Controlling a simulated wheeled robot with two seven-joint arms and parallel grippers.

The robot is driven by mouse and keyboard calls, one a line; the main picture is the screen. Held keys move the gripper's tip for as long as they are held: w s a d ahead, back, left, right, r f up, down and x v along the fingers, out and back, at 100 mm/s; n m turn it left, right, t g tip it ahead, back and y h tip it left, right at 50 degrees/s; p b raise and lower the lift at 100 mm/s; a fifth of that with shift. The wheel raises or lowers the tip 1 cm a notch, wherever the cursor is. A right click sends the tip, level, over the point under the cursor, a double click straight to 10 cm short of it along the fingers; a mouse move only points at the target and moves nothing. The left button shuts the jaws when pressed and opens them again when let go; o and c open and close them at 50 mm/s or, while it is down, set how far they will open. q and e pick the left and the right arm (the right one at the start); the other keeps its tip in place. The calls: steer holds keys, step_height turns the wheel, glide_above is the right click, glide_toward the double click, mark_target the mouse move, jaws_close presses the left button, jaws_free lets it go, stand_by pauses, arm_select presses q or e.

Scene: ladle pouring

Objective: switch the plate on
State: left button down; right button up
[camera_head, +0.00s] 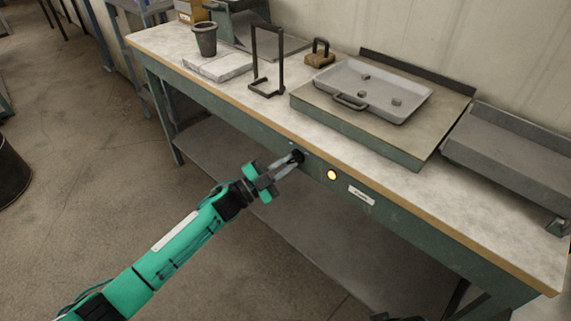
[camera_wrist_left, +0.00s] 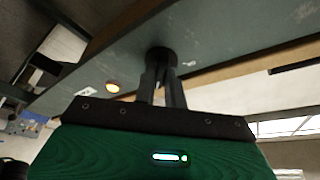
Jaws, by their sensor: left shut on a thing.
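My left gripper (camera_head: 289,162) reaches the front apron of the workbench and is shut on a dark round knob (camera_head: 298,156). In the left wrist view the fingers (camera_wrist_left: 162,80) close around the black knob (camera_wrist_left: 160,56) on the grey-green apron. An amber lamp (camera_head: 332,175) glows to the right of the knob; it also shows in the left wrist view (camera_wrist_left: 113,87). The plate (camera_head: 435,131) is a flat slab on the bench, with a grey tray (camera_head: 345,78) on it holding several small grey pieces. My right gripper is not in view.
A label (camera_head: 361,195) is on the apron right of the lamp. On the bench stand a dark crucible (camera_head: 205,40) on a pale slab, a black frame stand (camera_head: 267,62), a brown block with a handle (camera_head: 320,55) and a grey sloped tray (camera_head: 515,140).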

arm_select(q)
steer(key=shift+m, duration=0.3)
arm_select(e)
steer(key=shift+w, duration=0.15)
arm_select(q)
steer(key=c, duration=1.5)
jaws_free()
steer(key=shift+o, duration=0.2)
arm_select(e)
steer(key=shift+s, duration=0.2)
arm_select(q)
steer(key=shift+s+a+f, duration=0.1)
steer(key=shift+a, duration=0.15)
steer(key=v, duration=1.3)
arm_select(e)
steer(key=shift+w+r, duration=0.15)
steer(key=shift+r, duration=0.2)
